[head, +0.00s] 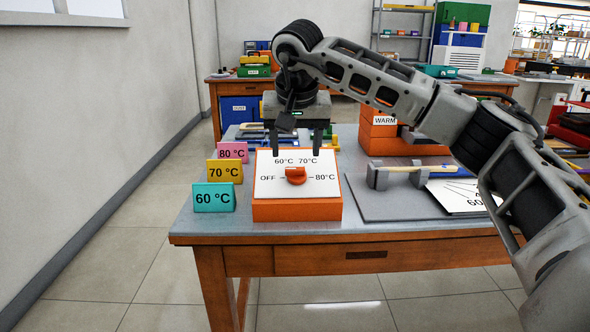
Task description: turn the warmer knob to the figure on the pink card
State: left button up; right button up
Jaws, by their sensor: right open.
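The warmer is an orange box (297,210) with a white sloped dial face marked OFF, 60°C, 70°C and 80°C. Its orange knob (296,175) sits in the middle of the face, with OFF to the left and 80°C to the right. I cannot tell for sure which mark the knob points to. The pink card (232,151) stands at the left of the table and reads 80 °C. My right gripper (296,154) is open and empty, fingers pointing down, above and behind the knob, apart from it. My left gripper is not in view.
A yellow 70 °C card (224,171) and a teal 60 °C card (214,197) stand left of the warmer. To the right lie a grey board (375,207), a clamp-like tool (398,174) and a printed white sheet (462,197). Orange boxes (378,132) stand behind.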

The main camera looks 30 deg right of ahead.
aim_at(295, 168)
jog(key=x, duration=0.5)
jog(key=shift+w+f+b, duration=0.15)
jog(key=shift+f+b, duration=0.05)
jog(key=shift+b, duration=0.2)
jog(key=c, duration=1)
